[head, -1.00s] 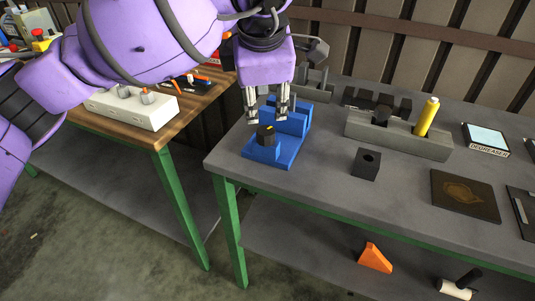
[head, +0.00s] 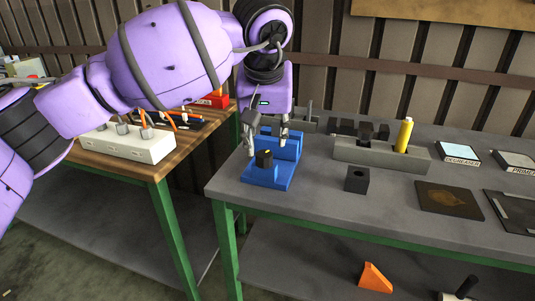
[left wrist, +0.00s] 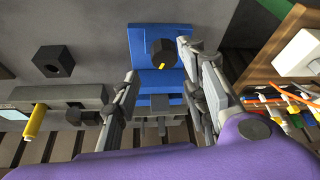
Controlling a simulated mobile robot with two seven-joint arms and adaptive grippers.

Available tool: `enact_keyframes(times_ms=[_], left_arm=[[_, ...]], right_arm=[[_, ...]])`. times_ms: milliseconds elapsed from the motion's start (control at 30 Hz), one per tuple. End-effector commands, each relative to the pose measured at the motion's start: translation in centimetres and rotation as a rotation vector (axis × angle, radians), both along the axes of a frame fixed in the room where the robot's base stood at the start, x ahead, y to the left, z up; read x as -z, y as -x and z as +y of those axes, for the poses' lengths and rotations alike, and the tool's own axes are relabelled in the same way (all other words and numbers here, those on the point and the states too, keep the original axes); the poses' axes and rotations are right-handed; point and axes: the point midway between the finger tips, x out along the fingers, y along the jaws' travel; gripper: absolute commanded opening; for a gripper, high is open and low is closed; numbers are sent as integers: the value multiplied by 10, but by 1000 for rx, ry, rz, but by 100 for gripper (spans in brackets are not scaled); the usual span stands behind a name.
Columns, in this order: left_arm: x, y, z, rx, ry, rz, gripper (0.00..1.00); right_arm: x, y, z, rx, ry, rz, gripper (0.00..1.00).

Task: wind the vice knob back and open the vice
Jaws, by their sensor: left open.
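The blue vice (head: 283,174) stands near the left corner of the grey table. Its black knob (head: 264,159) with a yellow mark sits on the near end. My left gripper (head: 266,148) is above the vice, pointing down, with its fingers spread wide and nothing between them. In the left wrist view the knob (left wrist: 161,53) lies ahead of the open fingers (left wrist: 155,60), on the blue vice body (left wrist: 143,35). The gap between the vice jaws is partly hidden by the gripper. My right gripper does not show.
A grey holder (head: 375,155) with a yellow cylinder (head: 404,135) stands to the right. A black block (head: 357,180) with a hole is right of the vice. A wooden table (head: 185,150) with a white block (head: 128,144) is at left. The table between vice and black block is clear.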

Motion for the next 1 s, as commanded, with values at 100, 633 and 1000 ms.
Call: enact_keyframes(times_ms=[100, 633, 1000], left_arm=[[21, -7, 0, -2, 0, 5, 40], [61, -24, -1, -3, 1, 1, 40], [61, -24, -2, -1, 3, 0, 7]], right_arm=[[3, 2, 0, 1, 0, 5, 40], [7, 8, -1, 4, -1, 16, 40], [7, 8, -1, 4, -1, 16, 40]])
